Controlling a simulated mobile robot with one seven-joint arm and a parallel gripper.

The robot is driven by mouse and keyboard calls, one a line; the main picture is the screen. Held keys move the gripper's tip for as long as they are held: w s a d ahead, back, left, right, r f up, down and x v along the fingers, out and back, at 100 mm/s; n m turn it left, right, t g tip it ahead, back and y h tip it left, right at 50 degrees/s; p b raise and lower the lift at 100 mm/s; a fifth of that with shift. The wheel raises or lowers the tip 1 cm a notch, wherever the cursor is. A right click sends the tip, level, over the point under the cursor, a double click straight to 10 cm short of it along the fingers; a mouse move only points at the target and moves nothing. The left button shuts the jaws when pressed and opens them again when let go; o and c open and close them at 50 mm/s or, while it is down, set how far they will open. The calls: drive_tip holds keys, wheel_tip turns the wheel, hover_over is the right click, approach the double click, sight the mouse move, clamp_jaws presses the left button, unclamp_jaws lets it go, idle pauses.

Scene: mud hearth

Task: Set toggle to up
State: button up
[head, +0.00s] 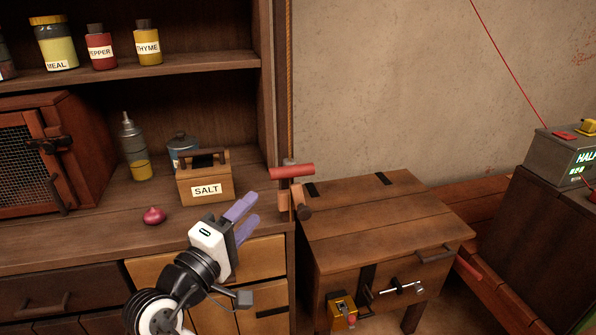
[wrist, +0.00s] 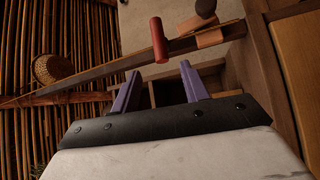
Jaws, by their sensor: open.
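My gripper (head: 253,208) is open and empty, with its two purple fingers apart. In the head view it is in front of the cabinet's drawers, left of and below a red bar handle (head: 292,172) on the cabinet's right post. In the wrist view the red handle (wrist: 158,40) lies beyond the open fingers (wrist: 160,70), apart from them. A brown round-ended peg (head: 304,211) sits just below the red handle. A small yellow box with a red part (head: 341,311) is on the chest's front. I cannot tell for sure which part is the toggle.
The cabinet shelf holds a salt box (head: 206,184), an onion (head: 154,215) and a glass bottle (head: 133,147). A wooden chest (head: 380,218) with a metal latch (head: 402,287) stands right of the post. A grey device (head: 562,157) is at far right.

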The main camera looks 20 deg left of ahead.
sight(281, 177)
drive_tip(key=p+x, duration=0.2)
drive_tip(key=x, duration=1.1)
drive_tip(key=shift+w, duration=0.2)
drive_tip(key=shift+c, duration=0.2)
drive_tip(key=shift+r+p, duration=0.1)
drive_tip(key=shift+p, duration=0.2)
clamp_jaws()
